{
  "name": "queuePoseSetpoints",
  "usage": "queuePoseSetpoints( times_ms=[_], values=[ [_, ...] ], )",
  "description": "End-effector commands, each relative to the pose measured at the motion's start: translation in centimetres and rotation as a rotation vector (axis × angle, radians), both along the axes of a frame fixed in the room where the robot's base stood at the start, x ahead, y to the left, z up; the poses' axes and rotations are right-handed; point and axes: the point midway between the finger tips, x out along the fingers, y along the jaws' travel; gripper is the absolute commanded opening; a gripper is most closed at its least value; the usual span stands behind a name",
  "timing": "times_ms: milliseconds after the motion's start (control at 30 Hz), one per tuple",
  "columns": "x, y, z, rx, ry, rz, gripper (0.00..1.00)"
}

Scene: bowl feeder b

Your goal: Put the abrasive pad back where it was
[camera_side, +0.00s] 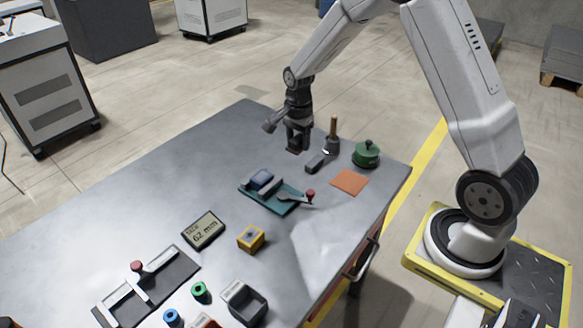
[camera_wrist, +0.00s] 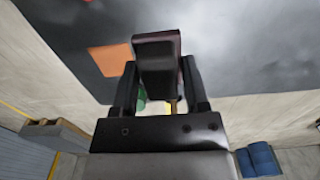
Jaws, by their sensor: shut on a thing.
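My gripper (camera_side: 297,137) is above the far part of the grey table, pointing down. It is shut on a small dark block with a reddish-brown side, which I take to be the abrasive pad (camera_side: 294,150). In the wrist view the pad (camera_wrist: 155,50) sits between the two fingers of my gripper (camera_wrist: 158,72) and sticks out past their tips. It appears to be just above the tabletop, but I cannot tell whether it touches. A flat orange square (camera_side: 350,181) lies on the table near the right edge; it also shows in the wrist view (camera_wrist: 110,58).
Near my gripper stand a wooden-handled tool (camera_side: 333,135), a dark grey piece (camera_side: 316,163) and a green lidded pot (camera_side: 366,154). A teal fixture (camera_side: 270,207) with a red-knobbed lever is nearer. A display (camera_side: 203,230) reads 62 mm. The table's left part (camera_side: 150,195) is clear.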

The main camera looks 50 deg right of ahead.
Motion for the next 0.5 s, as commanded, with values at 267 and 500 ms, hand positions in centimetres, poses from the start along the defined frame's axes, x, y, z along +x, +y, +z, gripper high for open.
queuePoseSetpoints(
  times_ms=[267, 500],
  values=[
    [-4.0, -4.0, 0.1, 0.000, 0.000, -0.002, 0.03],
    [-4.7, -4.5, 0.0, 0.000, 0.000, 0.002, 0.03]
  ],
)
